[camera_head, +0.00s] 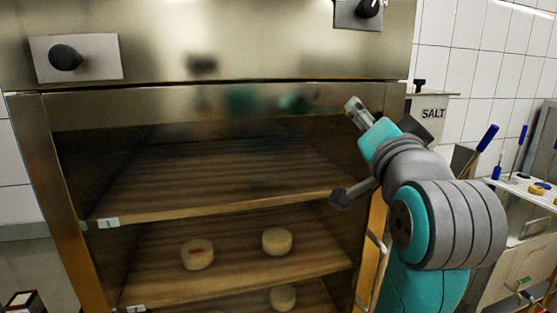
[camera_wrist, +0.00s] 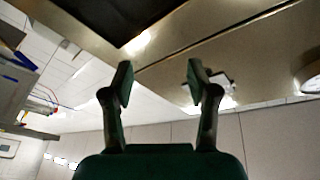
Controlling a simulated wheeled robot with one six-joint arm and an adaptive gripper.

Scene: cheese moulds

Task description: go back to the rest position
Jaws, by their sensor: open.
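My gripper (camera_head: 357,112) is at the upper right front of the open cabinet in the head view, beside its right edge. In the wrist view my gripper (camera_wrist: 160,82) shows two fingers spread apart with nothing between them. My teal and grey arm rises from the lower right and hides part of the cabinet's right side.
The metal cabinet (camera_head: 200,108) has wooden shelves. The upper shelf (camera_head: 220,185) is empty. A SALT box (camera_head: 432,113) stands behind my arm.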

